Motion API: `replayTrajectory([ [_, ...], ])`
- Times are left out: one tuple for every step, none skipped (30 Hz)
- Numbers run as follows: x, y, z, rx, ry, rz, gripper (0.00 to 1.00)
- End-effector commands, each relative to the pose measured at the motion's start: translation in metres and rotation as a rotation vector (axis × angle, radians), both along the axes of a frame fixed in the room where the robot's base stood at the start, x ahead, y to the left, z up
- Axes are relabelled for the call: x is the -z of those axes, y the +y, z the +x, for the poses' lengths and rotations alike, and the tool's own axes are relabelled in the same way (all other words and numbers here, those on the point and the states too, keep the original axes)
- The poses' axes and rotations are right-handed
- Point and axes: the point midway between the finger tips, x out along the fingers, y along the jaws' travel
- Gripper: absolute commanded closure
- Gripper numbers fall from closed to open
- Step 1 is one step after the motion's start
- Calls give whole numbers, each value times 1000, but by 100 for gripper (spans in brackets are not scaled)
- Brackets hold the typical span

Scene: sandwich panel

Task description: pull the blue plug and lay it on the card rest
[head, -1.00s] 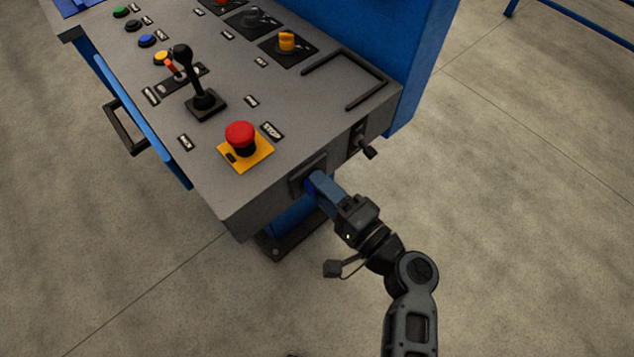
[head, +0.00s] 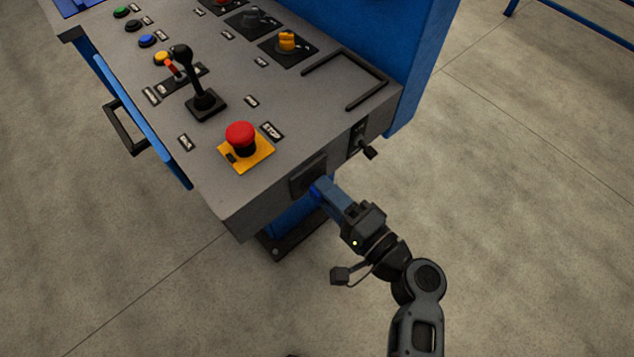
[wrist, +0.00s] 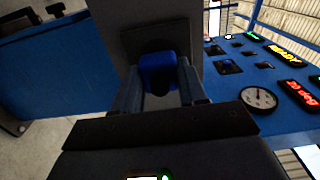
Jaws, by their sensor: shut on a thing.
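The blue plug (head: 316,190) is at the front face of the grey console, just in front of a dark square socket plate (head: 301,184). My gripper (head: 323,191) is shut on the plug from the front. In the wrist view the plug (wrist: 157,66) sits between the two fingers, with the dark plate behind it. I cannot tell whether the plug's far end is still inside the socket. A black raised corner outline (head: 371,96) on the console top at right looks like the card rest; nothing lies in it.
A red stop button (head: 240,136) on a yellow plate and a black joystick (head: 204,100) stand on the console top. A small black lever (head: 368,152) sticks out of the front face right of the socket. The floor (head: 520,220) at right is clear.

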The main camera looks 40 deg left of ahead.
Motion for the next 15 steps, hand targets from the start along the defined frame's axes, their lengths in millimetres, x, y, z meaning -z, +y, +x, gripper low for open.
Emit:
replayTrajectory([
  [0, -2, 0, 1, 0, 0, 100],
  [0, -3, 0, 1, 0, 0, 100],
  [0, -5, 0, 1, 0, 0, 100],
  [0, -6, 0, 1, 0, 0, 100],
  [0, -7, 0, 1, 0, 0, 100],
  [0, -8, -1, 1, 0, 0, 100],
  [0, -10, -1, 1, 0, 0, 100],
  [0, -11, -1, 1, 0, 0, 100],
  [0, -12, -1, 1, 0, 0, 100],
  [0, -13, -1, 1, 0, 0, 100],
  [0, -14, -1, 1, 0, 0, 100],
  [0, -16, -1, 2, 0, 0, 100],
  [0, -17, -1, 2, 0, 0, 100],
  [0, -18, -1, 2, 0, 0, 100],
  [0, -19, -1, 2, 0, 0, 100],
])
